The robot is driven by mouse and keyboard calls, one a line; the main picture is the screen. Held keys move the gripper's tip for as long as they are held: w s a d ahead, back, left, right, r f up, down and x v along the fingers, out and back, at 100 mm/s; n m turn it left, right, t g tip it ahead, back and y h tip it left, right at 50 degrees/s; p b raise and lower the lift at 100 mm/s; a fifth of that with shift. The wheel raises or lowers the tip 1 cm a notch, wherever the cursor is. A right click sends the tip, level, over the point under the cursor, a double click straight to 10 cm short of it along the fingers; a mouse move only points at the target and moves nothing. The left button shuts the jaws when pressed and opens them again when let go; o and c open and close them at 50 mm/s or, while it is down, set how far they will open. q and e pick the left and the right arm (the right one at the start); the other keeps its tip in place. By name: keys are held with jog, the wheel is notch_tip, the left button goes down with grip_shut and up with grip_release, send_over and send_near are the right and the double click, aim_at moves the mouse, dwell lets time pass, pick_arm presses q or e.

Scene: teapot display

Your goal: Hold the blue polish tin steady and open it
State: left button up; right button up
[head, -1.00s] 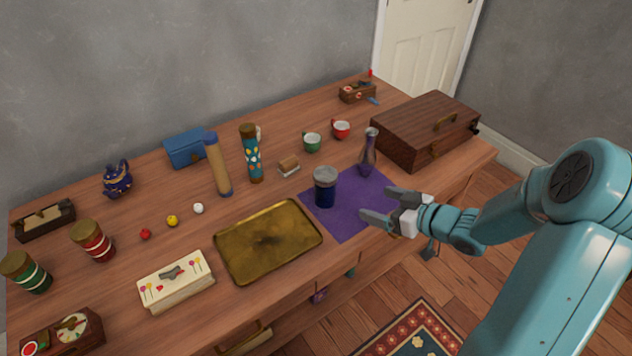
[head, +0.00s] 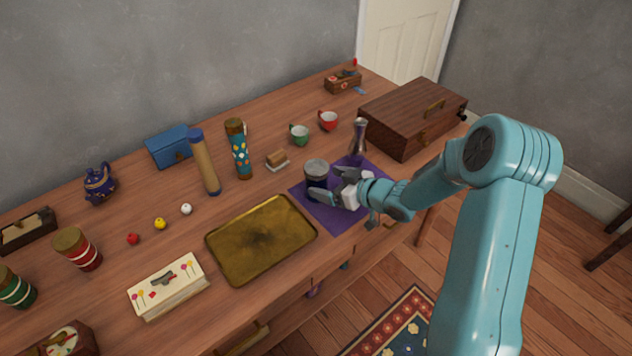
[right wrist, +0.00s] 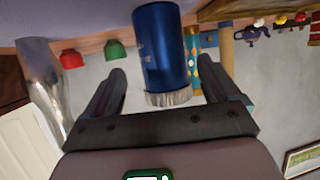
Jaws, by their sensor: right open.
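The blue polish tin (head: 316,174) stands upright on the purple cloth (head: 346,215), with a grey lid on top. My right gripper (head: 329,184) is open at the tin, its fingers reaching toward it from the right. In the right wrist view the tin (right wrist: 163,45) appears upside down between the two spread fingers of the gripper (right wrist: 172,88). I cannot tell whether either finger touches it. My left gripper is not in view.
A silver-purple vase (head: 358,138) stands close behind my right gripper on the cloth. A brass tray (head: 262,238) lies left of the cloth. A wooden case (head: 412,118) is at the back right. Green (head: 299,135) and red (head: 328,121) cups stand behind the tin.

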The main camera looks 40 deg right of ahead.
aim_at(325, 181)
jog(key=x, duration=0.4)
jog(key=shift+w+a+r, duration=0.1)
jog(key=shift+w+a, duration=0.1)
jog(key=shift+a, duration=0.1)
jog(key=shift+s, duration=0.1)
jog(key=c, duration=1.4)
jog(key=shift+r, duration=0.65)
notch_tip(325, 181, up, 19)
jog(key=p, duration=0.5)
